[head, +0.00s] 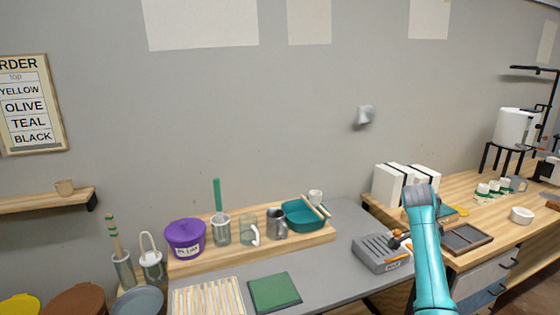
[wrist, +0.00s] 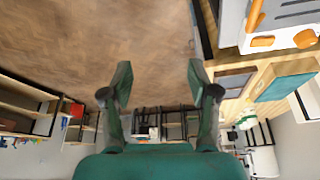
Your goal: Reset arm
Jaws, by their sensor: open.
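My gripper (wrist: 160,90) shows in the wrist view with its two dark fingers spread wide apart and nothing between them. Brown floor lies behind the fingers, and the room appears upside down there. In the head view my teal arm rises at the lower right, in front of the benches. My gripper's fingers cannot be made out in the head view.
A grey slotted block (head: 380,254) stands close left of my arm. A wooden board (head: 190,264) holds a purple bucket (head: 185,238), jars and a teal tray (head: 303,215). White boxes (head: 388,185) and a brown tray (head: 467,238) are on the right bench.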

